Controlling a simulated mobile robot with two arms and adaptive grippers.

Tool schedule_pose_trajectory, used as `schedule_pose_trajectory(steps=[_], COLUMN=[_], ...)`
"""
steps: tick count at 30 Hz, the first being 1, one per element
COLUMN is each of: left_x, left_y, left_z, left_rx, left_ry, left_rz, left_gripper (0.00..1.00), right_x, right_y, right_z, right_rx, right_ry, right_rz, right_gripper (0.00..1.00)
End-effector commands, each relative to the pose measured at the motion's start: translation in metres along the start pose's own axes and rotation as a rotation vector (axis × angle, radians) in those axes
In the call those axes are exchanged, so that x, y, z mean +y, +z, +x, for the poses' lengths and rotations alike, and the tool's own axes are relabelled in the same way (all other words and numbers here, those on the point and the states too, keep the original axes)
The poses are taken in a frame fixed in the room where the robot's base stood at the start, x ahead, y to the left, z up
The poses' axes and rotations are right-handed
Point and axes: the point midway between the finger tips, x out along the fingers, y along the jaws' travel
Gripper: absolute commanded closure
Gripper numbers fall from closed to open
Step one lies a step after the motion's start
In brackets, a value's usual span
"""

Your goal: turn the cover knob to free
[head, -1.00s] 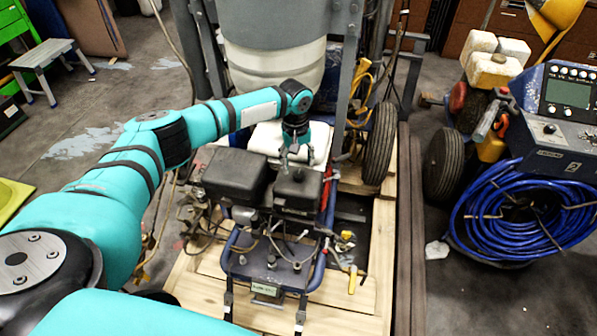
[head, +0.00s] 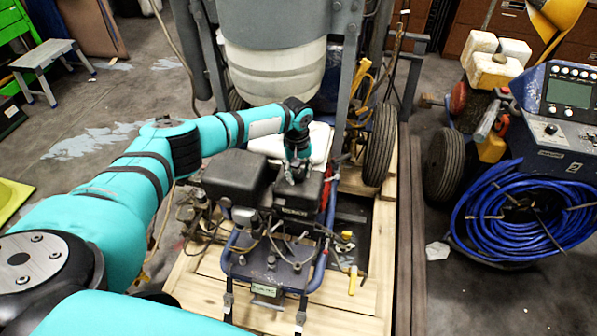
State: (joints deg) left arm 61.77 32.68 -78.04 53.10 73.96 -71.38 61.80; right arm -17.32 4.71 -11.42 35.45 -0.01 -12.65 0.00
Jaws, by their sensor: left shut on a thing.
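The line striper's engine sits on a wooden pallet in the middle of the head view, with two black box-shaped covers. My left gripper (head: 296,176) points down at the top of the right black cover (head: 300,198). It is shut on a small knob on that cover, which the fingers mostly hide. The knob's turned position cannot be made out. The left black cover (head: 234,177) stands beside it, untouched. My right gripper is not in view.
A white tank (head: 268,146) lies just behind the covers. A blue tubular frame (head: 232,262) with cables stands in front. A black wheel (head: 380,145) is to the right. Coiled blue hose (head: 525,215) hangs on a machine at far right.

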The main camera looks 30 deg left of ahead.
Motion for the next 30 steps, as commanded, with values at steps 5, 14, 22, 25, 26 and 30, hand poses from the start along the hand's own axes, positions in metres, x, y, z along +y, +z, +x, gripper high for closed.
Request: schedule_pose_trajectory(steps=[5,14,22,25,26,30], left_x=[0.0,0.0,0.0,0.0,0.0,0.0], left_y=[0.0,0.002,0.003,0.002,0.002,0.002], left_z=[0.0,-0.002,-0.001,0.0,0.0,0.001], left_rx=[-0.001,-0.007,-0.015,-0.017,-0.018,-0.021], left_ry=[-0.001,0.0,0.001,-0.001,0.0,-0.001], left_rz=[0.0,0.057,0.241,0.334,0.363,0.497], left_gripper=[0.98,0.98,0.98,0.98,0.98,0.98], right_x=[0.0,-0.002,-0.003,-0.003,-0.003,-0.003], right_y=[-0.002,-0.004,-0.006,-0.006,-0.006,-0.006], right_z=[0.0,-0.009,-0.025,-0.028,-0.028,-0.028], right_rx=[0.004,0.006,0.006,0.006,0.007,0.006], right_ry=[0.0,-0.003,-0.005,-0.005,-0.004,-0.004], right_rz=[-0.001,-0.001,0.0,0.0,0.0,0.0], right_gripper=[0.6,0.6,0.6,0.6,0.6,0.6])
